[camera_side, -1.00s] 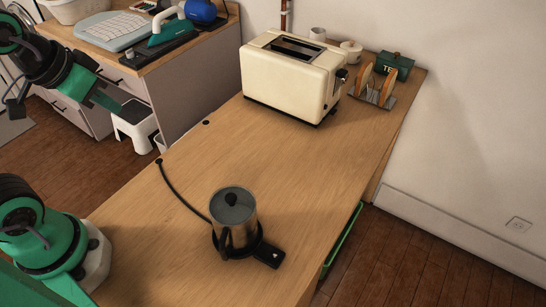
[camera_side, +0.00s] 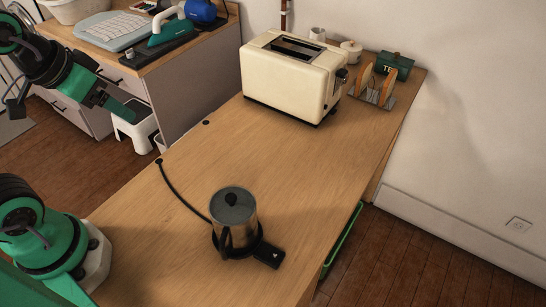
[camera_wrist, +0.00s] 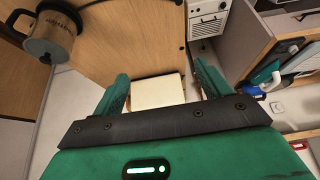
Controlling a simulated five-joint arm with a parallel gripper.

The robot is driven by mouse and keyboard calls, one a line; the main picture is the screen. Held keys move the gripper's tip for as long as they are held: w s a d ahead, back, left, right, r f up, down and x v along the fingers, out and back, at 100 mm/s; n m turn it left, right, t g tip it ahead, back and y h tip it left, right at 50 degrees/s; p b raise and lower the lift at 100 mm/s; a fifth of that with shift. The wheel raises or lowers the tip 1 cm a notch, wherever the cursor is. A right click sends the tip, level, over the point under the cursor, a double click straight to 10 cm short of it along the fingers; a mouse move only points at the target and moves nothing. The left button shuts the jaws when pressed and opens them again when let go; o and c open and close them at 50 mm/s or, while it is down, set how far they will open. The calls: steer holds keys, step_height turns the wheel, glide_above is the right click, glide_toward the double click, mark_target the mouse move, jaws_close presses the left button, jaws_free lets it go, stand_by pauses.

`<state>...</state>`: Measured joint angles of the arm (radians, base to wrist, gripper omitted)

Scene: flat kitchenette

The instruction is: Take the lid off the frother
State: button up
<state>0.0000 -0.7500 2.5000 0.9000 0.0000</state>
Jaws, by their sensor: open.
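The frother (camera_side: 238,229) is a steel jug with a dark handle, upright on its black base near the front of the wooden counter. Its lid (camera_side: 244,203), with a black knob, sits on top. In the wrist view the frother (camera_wrist: 45,33) is at the top left, cut by the edge, with its lid (camera_wrist: 38,51) toward the lower side. My gripper (camera_side: 122,108) is open and empty, raised at the left, well away from the frother. Its two green fingers (camera_wrist: 160,75) stand apart in the wrist view, with the frother outside them.
A cream toaster (camera_side: 290,75) stands at the counter's far end, with a toast rack (camera_side: 374,92) and a green tea tin (camera_side: 394,66) beside it. A black cord (camera_side: 180,195) runs from the frother base across the counter. The counter between toaster and frother is clear.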

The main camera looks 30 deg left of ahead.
steer(key=o, duration=0.4)
steer(key=shift+d, duration=0.1)
steer(key=g, duration=0.6)
glide_above(232, 196)
step_height(232, 196, down, 4)
steer(key=shift+r, duration=0.1)
steer(key=shift+f, duration=1.35)
steer(key=shift+f, duration=0.1)
